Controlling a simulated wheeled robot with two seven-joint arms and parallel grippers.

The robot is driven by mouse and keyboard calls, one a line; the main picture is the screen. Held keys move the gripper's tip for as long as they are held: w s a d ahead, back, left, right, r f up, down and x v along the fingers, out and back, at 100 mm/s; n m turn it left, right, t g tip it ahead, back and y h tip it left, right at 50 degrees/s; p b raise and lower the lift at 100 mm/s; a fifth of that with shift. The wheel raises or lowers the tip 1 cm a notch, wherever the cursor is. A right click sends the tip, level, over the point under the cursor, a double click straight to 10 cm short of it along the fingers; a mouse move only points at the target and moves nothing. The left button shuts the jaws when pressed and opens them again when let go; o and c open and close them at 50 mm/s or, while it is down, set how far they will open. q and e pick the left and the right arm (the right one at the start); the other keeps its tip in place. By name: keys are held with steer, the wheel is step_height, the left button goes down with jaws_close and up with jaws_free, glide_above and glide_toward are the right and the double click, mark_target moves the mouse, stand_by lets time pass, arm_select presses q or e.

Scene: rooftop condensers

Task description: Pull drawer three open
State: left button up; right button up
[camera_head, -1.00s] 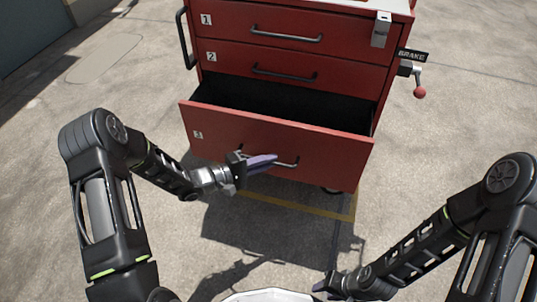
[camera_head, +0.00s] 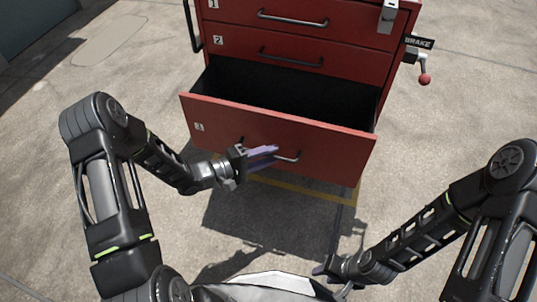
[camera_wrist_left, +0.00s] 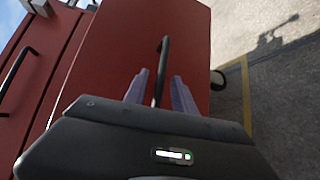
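Drawer three (camera_head: 320,152) is the lowest drawer of the red cabinet. It stands well open, with its dark empty-looking inside showing behind the front panel. Its dark bar handle (camera_head: 289,158) is on that front and also shows in the left wrist view (camera_wrist_left: 164,46). My left gripper (camera_head: 268,154) is at the handle. In the left wrist view its two purple fingers stand apart, one on each side of the bar, with a gap visible beside it. My right gripper (camera_head: 325,272) is low in the head view, away from the cabinet; its fingers are too unclear to judge.
Drawer two (camera_head: 300,58) and drawer one (camera_head: 250,14) above are shut. A brake lever with a red knob (camera_head: 425,79) sticks out at the cabinet's right. A push bar (camera_head: 194,28) is at its left. Open concrete floor surrounds the cabinet, with a yellow line below the drawer.

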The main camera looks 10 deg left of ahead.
arm_select(q)
steer(key=p+v, duration=0.1)
steer(key=v, duration=0.7)
steer(key=shift+p, duration=0.4)
stand_by(0.3)
